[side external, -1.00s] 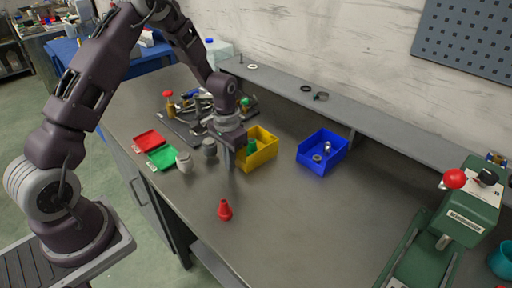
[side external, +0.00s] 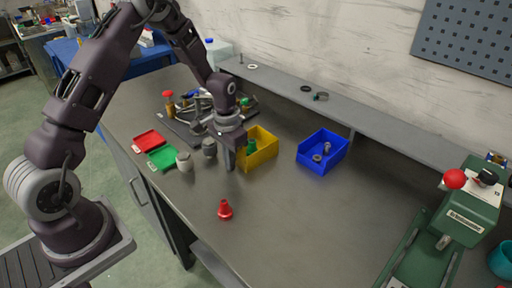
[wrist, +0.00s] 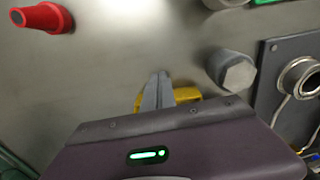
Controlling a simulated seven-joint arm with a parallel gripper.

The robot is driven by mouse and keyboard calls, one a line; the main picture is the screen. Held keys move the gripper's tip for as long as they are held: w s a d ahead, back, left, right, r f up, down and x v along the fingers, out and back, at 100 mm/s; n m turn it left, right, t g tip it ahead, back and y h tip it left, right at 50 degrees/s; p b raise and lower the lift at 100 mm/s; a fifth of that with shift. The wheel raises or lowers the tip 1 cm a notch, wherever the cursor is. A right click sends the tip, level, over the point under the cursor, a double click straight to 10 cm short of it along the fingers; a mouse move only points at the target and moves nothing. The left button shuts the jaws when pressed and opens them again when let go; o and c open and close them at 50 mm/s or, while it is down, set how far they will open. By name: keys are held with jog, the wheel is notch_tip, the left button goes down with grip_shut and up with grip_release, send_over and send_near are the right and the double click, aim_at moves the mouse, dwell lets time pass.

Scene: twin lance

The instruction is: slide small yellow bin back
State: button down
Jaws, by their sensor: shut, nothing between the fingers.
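The small yellow bin (side external: 266,152) stands on the grey bench in the side view, with a green item inside. In the wrist view only parts of the yellow bin (wrist: 186,95) show, behind my fingers and wrist housing. My gripper (side external: 231,167) points down at the bin's front left side, fingers shut and empty. In the wrist view my fingers (wrist: 160,77) are together in front of the bin's edge. I cannot tell whether they touch it.
A blue bin (side external: 323,150) with metal parts stands to the right. Two small round-topped parts, a red tray (side external: 148,140) and a green tray (side external: 163,157) lie left. A raised shelf (side external: 300,96) runs behind. The bench's right middle is clear.

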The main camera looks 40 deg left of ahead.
aim_at(250, 142)
jog(key=shift+w, duration=0.1)
jog(key=shift+w, duration=0.95)
jog(key=shift+w, duration=0.1)
jog(key=shift+w, duration=0.9)
jog(key=shift+w, duration=1)
jog(key=shift+w+a, duration=0.1)
jog(key=shift+w, duration=0.9)
